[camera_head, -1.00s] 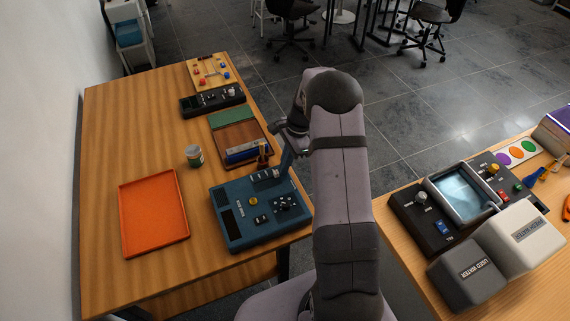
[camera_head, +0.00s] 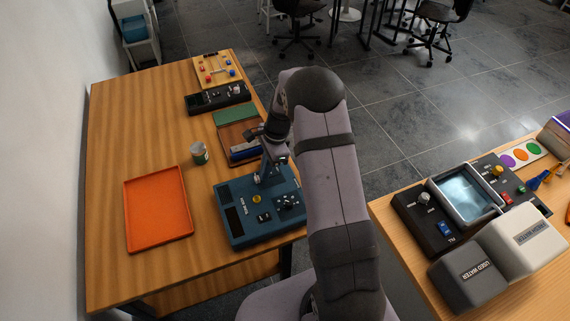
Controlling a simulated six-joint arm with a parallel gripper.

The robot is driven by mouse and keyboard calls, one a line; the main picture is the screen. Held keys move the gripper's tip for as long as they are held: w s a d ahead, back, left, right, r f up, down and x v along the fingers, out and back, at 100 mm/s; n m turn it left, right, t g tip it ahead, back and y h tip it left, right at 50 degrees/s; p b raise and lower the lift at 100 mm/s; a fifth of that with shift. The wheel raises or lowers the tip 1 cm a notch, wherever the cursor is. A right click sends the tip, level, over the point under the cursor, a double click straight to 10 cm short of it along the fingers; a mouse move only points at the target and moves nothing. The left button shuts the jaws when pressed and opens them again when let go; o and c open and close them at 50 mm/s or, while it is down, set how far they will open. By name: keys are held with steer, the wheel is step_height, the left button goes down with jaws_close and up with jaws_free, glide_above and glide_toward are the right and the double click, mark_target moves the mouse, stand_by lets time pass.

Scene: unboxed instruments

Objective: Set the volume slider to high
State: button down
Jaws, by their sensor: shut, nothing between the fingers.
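The blue instrument box (camera_head: 236,226) stands near the right edge of the left table. It has a dark display on its left, a yellow knob (camera_head: 256,199), a small dark switch block (camera_head: 264,217) and a cluster of dark controls (camera_head: 289,202). My gripper (camera_head: 258,181) points down at the box's far edge, shut and empty. Its fingertips are at or just above the panel; I cannot tell whether they touch it. The volume slider cannot be made out; the far part of the panel is partly hidden by my gripper.
An orange tray (camera_head: 128,217) and a small jar (camera_head: 199,152) are left of the box. Behind it are a brown-and-green case (camera_head: 229,134), a black device (camera_head: 194,105) and a wooden board (camera_head: 201,72). Another table (camera_head: 402,239) with instruments stands to the right.

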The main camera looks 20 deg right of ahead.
mark_target(275, 175)
steer(key=shift+d, duration=0.4)
steer(key=d, duration=0.3)
steer(key=shift+w+d+r, duration=0.1)
steer(key=shift+d+r, duration=0.2)
steer(key=shift+r, duration=0.1)
steer(key=b+v, duration=0.2)
steer(key=v, duration=0.7)
steer(key=shift+b, duration=0.3)
steer(key=shift+a+r, duration=0.1)
steer(key=shift+r, duration=0.05)
steer(key=s+a+n+h, duration=0.1)
steer(key=s+a+n, duration=0.3)
steer(key=s+n, duration=0.65)
steer(key=s+a+n+h, duration=0.2)
steer(key=s+a+n, duration=0.45)
steer(key=s, duration=0.75)
step_height(275, 175, down, 16)
steer(key=d+n+b, duration=0.1)
steer(key=b, duration=1.5)
steer(key=shift+d+f, duration=0.2)
steer(key=shift+d, duration=0.05)
steer(key=shift+w+r, duration=0.1)
steer(key=shift+r, duration=0.05)
